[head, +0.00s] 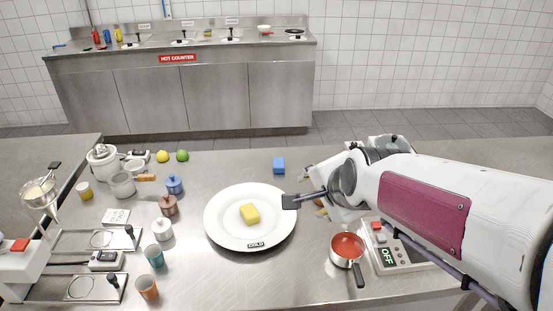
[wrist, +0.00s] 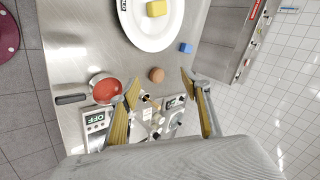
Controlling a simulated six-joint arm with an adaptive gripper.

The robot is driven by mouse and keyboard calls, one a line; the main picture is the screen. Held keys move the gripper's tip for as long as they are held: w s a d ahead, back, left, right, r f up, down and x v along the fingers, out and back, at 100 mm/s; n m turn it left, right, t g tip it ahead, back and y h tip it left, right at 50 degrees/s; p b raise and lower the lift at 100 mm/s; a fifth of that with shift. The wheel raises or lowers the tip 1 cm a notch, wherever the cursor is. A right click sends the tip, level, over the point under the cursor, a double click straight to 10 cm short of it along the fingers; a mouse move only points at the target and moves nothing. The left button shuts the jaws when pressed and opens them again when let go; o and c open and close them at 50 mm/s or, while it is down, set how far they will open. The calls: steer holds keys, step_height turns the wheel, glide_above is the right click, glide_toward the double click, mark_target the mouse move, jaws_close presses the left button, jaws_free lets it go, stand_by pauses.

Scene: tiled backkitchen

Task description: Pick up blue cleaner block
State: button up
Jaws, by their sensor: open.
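The blue cleaner block (head: 279,165) lies on the steel counter, just beyond the white plate's upper right edge. It also shows in the wrist view (wrist: 186,47), ahead of the fingers and right of the plate. My gripper (head: 300,191) is over the counter to the right of the plate, nearer to me than the blue block and apart from it. In the wrist view the two fingers (wrist: 160,90) are spread wide, with nothing held between them.
The white plate (head: 222,229) bears a yellow block (head: 249,214). A brown round thing (wrist: 156,75) lies near my fingers. A red-filled pan (head: 346,248) and a scale (head: 398,259) stand at right. Jars and cups crowd the left. Counter around the blue block is clear.

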steer(key=w+a+f+m+t, duration=0.1)
steer(key=w+a+f+m, duration=0.1)
steer(key=w+m, duration=0.55)
steer(key=m+t+h, duration=0.2)
steer(key=m+t, duration=0.2)
steer(key=m, duration=1.1)
glide_toward(279, 168)
steer(key=shift+w+d+r, duration=0.15)
steer(key=shift+w+r, duration=0.25)
steer(key=shift+w, duration=0.1)
steer(key=shift+w+f+m, duration=0.3)
steer(key=shift+f+m, duration=0.15)
steer(key=shift+m, duration=0.1)
steer(key=shift+x, duration=1.3)
steer(key=shift+f, duration=0.1)
steer(key=shift+x, duration=2.55)
steer(key=shift+f, duration=0.1)
